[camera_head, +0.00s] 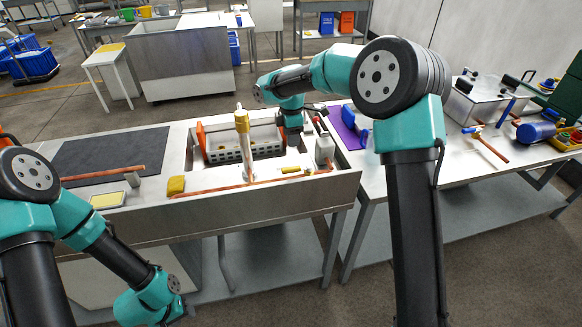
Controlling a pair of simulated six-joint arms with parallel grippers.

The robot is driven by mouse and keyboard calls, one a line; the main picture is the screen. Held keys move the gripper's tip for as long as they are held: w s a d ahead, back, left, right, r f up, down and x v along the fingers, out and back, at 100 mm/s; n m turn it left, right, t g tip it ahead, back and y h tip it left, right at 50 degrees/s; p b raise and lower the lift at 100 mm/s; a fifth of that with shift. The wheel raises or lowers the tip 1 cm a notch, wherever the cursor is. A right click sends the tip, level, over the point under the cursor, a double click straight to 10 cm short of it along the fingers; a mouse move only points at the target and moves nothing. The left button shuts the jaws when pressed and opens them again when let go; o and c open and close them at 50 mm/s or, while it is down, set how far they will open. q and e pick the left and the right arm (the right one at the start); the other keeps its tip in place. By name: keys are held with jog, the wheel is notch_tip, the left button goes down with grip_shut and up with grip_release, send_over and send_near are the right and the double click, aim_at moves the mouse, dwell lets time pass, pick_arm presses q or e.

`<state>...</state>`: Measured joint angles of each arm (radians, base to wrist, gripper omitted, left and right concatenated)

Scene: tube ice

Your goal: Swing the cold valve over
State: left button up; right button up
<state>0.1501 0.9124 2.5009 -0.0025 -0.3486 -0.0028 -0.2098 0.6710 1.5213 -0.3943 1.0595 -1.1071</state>
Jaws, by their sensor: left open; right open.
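A copper pipe with a blue handle (473,129) lies on the right table. Another small blue piece (362,136) is by the purple mat, close to my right arm. I cannot tell which blue piece, if either, is the cold valve. A thin copper pipe (235,184) runs along the front of the sink unit. My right gripper (292,136) points down over the back right of the sink, open; its fingertips are small and dark, and no held thing shows. My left arm's wrist hangs in front of the bench at the lower left; its fingers are not visible.
An upright post with a yellow top (243,122) stands in the sink area, before a slotted rack (255,148). A yellow sponge (176,185) sits on the left rim. A dark mat (108,155) covers the left bench. A purple mat (345,128) lies right of the sink.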

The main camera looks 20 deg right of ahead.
aim_at(291, 168)
notch_tip(291, 168, down, 14)
jog(key=shift+r, duration=0.15)
dwell(0.3)
jog(key=shift+c, duration=0.5)
grip_shut()
